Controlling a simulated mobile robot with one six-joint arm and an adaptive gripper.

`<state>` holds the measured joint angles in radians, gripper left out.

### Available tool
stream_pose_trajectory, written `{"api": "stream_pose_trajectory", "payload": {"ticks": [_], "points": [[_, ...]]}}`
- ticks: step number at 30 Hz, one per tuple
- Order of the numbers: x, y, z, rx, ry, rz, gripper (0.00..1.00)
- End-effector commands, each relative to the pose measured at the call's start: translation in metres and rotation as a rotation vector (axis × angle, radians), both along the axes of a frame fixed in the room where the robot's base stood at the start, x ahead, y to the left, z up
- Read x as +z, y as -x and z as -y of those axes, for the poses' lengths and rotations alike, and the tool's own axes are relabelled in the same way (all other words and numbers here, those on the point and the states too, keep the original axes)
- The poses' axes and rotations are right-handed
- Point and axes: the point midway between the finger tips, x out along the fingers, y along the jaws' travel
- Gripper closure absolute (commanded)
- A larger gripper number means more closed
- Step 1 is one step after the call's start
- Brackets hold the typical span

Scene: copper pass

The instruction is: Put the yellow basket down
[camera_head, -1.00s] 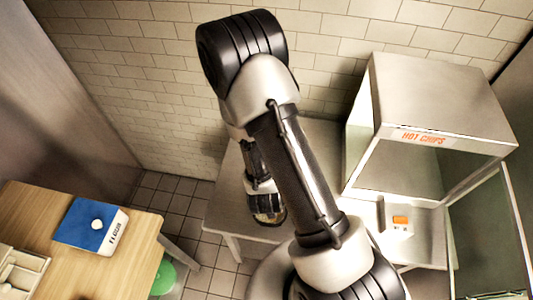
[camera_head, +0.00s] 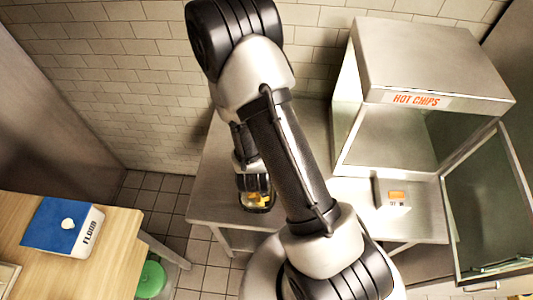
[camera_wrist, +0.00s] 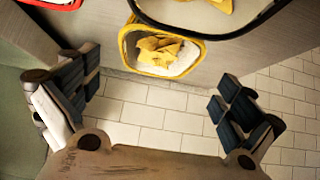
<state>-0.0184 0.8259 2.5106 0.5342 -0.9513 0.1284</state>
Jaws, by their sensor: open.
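The yellow basket (camera_wrist: 128,60), yellow-rimmed and holding crumpled yellow contents, stands near the top middle of the wrist view on a grey metal surface beside a tiled wall. My gripper (camera_wrist: 157,80) is open, with its dark fingers wide apart at left and right. The basket shows beyond and between the fingers, with no visible contact. In the head view my gripper (camera_head: 256,190) is over the left part of the metal counter, with small yellow patches at its end. My arm hides most of that spot, so I cannot tell the basket's outline there.
A black-rimmed basket (camera_wrist: 190,35) and part of a red-rimmed one (camera_wrist: 52,3) are close to the yellow basket. The metal counter (camera_head: 212,190) carries a HOT CHIPS cabinet (camera_head: 430,60) with its glass door open. A wooden table (camera_head: 118,235) with a blue-and-white flour packet (camera_head: 60,225) stands left.

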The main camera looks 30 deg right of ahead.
Motion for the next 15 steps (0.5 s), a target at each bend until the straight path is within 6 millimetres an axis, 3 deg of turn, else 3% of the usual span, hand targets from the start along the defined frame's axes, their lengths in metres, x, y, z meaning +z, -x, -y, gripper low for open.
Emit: {"api": "stream_pose_trajectory", "payload": {"ticks": [15], "points": [[-0.0151, -0.0092, 0.0067, -0.002, 0.0, 0.004, 0.0]]}}
